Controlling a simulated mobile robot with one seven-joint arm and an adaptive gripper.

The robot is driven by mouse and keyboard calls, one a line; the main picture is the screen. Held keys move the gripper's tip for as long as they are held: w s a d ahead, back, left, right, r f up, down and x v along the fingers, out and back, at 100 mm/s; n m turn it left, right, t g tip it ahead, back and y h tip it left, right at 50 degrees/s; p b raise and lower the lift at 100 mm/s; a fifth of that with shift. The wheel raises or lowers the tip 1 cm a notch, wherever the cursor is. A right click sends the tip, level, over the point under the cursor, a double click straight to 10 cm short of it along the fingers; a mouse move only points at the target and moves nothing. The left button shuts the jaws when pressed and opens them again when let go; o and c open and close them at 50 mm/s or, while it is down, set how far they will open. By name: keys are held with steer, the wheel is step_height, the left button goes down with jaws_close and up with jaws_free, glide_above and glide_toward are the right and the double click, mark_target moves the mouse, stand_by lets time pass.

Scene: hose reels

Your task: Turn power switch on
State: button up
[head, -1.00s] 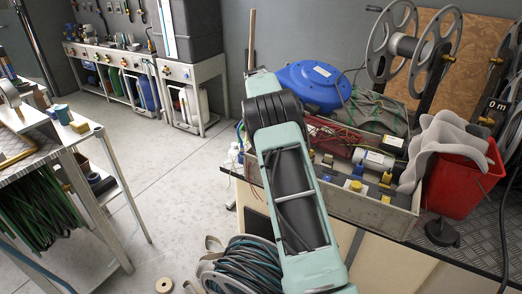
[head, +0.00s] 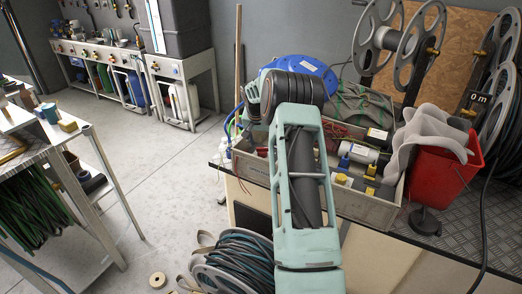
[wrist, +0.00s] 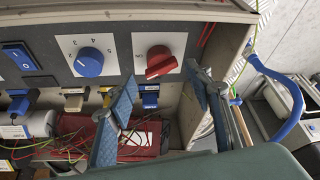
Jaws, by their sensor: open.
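In the wrist view a dark panel carries a blue rocker switch (wrist: 20,57) marked with 0 and 1, a blue knob (wrist: 90,62) on a white numbered plate, and a red knob (wrist: 161,62) on a white plate. In the head view my arm hides the gripper and panel.
A grey crate (head: 364,207) with wires and fittings stands on the bench beside my arm. A red bin (head: 440,180) with grey cloth is to its right. A blue reel (head: 312,66) lies behind. A coiled hose reel (head: 235,262) is below.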

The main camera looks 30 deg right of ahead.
mark_target(261, 148)
steer(key=shift+x, duration=2.95)
steer(key=shift+c, duration=0.3)
steer(key=c, duration=0.9)
steer(key=shift+o, duration=0.2)
steer(key=shift+f, duration=0.1)
steer(key=shift+m+b, duration=0.3)
steer(key=shift+b, duration=0.1)
steer(key=shift+w+a+f+m+g+h+b, duration=0.15)
steer(key=shift+m+g+h+b, duration=0.2)
steer(key=shift+m+b, duration=0.6)
steer(key=shift+w+r+m+g+h+b, duration=0.15)
steer(key=shift+m+g, duration=0.25)
steer(key=shift+m, duration=0.6)
steer(key=shift+s+r+m+g+h+b, duration=0.1)
steer(key=shift+m+g+h+b, duration=0.2)
steer(key=shift+m, duration=0.65)
